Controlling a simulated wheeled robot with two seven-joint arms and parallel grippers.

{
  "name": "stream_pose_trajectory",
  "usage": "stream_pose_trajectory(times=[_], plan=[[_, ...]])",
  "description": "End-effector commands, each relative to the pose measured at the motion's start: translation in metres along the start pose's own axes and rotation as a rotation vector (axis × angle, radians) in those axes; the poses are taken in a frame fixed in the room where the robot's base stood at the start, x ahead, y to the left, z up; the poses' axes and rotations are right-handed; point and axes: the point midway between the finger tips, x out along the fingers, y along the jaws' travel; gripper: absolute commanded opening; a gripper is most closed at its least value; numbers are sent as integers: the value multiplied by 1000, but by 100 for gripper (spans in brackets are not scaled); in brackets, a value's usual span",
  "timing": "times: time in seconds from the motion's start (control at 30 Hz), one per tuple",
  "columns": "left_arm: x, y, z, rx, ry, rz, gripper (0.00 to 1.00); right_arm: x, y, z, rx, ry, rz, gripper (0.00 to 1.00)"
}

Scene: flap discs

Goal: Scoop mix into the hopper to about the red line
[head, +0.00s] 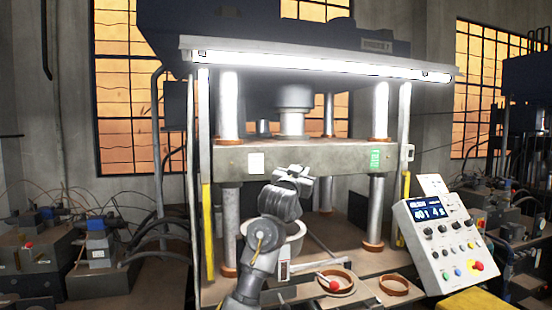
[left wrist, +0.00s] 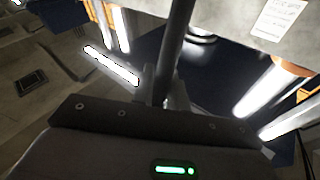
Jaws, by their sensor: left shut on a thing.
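A small white upright piece with a dark red mark (head: 284,270) stands below the tub; I cannot tell whether this is the hopper's line. My right gripper is not in view.
The press's columns (head: 377,210) and crossbeam (head: 325,157) stand close behind the gripper. A brown ring (head: 347,275) with a red-ended piece (head: 333,286) and another ring (head: 394,286) lie on the bench. A control panel (head: 440,240) stands at the right.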

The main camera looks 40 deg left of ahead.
Motion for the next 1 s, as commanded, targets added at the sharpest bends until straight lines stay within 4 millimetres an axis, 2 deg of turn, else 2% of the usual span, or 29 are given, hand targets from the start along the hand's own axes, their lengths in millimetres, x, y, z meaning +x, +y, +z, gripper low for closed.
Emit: stream_pose_trajectory(times=[0.03,0.1,0.17,0.4,0.6,1.0], plan=[[5,10,-8,71,-20,20,0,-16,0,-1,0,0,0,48],[6,25,4,179,-51,52,0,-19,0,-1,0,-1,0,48],[6,37,14,263,-71,76,0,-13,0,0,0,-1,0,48],[10,68,29,489,-130,143,0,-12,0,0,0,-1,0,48],[11,76,33,546,-146,160,0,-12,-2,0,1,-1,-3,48],[11,76,33,545,-146,160,0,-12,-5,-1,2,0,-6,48]])
